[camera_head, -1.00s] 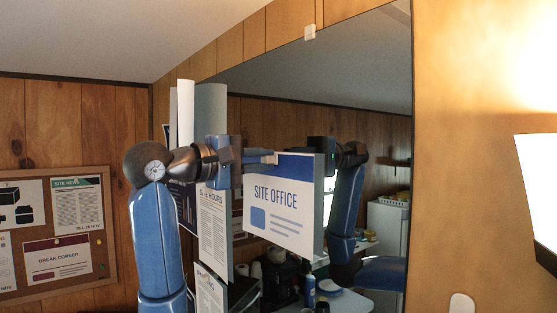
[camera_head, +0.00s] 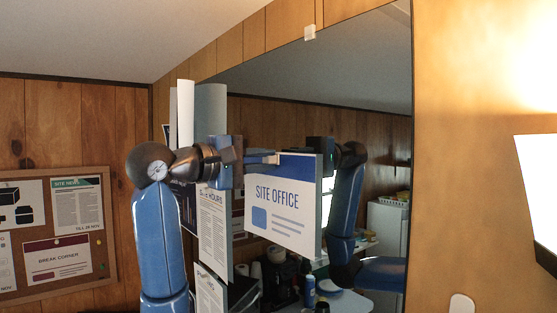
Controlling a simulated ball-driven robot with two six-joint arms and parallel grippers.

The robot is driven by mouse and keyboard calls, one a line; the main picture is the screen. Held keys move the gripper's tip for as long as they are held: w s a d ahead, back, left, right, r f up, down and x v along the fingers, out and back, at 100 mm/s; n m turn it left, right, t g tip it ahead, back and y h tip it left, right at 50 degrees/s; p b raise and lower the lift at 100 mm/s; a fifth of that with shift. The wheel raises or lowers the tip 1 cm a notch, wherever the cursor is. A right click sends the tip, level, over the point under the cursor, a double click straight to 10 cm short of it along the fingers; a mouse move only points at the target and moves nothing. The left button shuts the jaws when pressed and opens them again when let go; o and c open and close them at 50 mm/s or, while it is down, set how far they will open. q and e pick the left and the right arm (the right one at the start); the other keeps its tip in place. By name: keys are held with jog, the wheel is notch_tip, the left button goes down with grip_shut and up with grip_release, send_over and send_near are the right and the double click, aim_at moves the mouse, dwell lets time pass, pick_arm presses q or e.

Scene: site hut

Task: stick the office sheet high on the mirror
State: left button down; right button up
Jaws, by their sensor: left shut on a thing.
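The office sheet (camera_head: 290,213) is white with a dark blue top band and the words "SITE OFFICE". It is upright in front of the large mirror (camera_head: 330,85); I cannot tell whether it touches the glass. My left gripper (camera_head: 262,159) is shut on the sheet near its top left edge. The arm comes in from the left, and its reflection shows in the mirror to the right of the sheet. My right gripper does not show.
A cork board (camera_head: 55,285) with several notices hangs on the wood wall at left. A lit lamp (camera_head: 540,190) is at right. The mirror's upper part is clear apart from a small clip (camera_head: 310,33).

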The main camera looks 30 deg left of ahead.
pick_arm(q)
jog(key=shift+w+d, duration=0.1)
jog(key=shift+w, duration=0.2)
dwell(1.8)
jog(key=shift+s, duration=0.15)
dwell(0.3)
jog(key=shift+s+a, duration=0.2)
jog(key=shift+s, duration=0.15)
jog(key=shift+w+d, duration=0.25)
jog(key=shift+w, duration=0.25)
dwell(1.4)
jog(key=shift+s, duration=0.1)
dwell(0.8)
jog(key=c, duration=1)
grip_release()
